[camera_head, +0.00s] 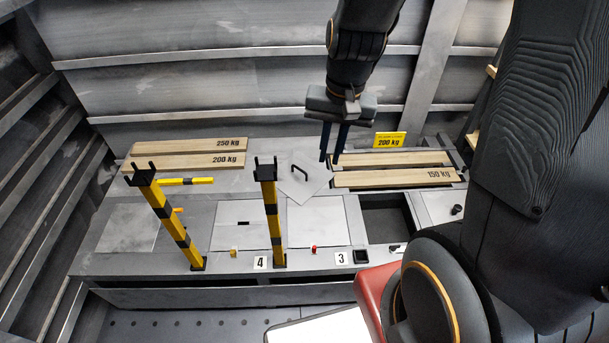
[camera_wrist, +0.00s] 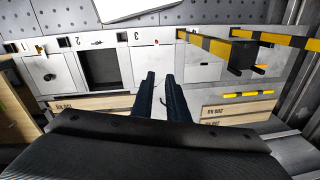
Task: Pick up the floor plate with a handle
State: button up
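The floor plate with a handle (camera_head: 314,187) is a thin grey square lying turned at an angle on the deck, behind the numbered bays in the head view. Its black bar handle (camera_head: 300,171) stands up near its middle. My gripper (camera_head: 331,157) is above and to the right of the plate, fingers pointing down. The two dark fingers are apart with nothing held between them, and do not appear to touch the handle. In the wrist view the fingers (camera_wrist: 161,77) are also apart; they largely hide the plate and handle there.
Two yellow-black posts (camera_head: 271,215) (camera_head: 172,222) stand upright left of the plate. Wooden boards lie left (camera_head: 187,162) and right (camera_head: 395,178); a yellow 200 kg sign (camera_head: 389,140) stands behind. An open bay (camera_head: 388,218) is at right, beside closed bay covers (camera_head: 318,222).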

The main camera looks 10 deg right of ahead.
jog(key=w+d+f+m+y+b, duration=0.1)
jog(key=w+f+m+y+b, duration=0.2)
jog(key=w+f+m+b, duration=0.85)
jog(key=m+t+y+b, duration=0.1)
jog(key=m+t+b, duration=0.2)
jog(key=m, duration=1.1)
send_near(299, 169)
notch_tip(299, 169, down, 2)
jog(key=shift+w+a+f+m, duration=0.35)
jog(key=shift+w+f, duration=0.4)
jog(key=shift+f, duration=0.05)
jog(key=x, duration=0.6)
jog(key=shift+a+f, duration=0.2)
jog(key=shift+a, duration=0.15)
grip_shut()
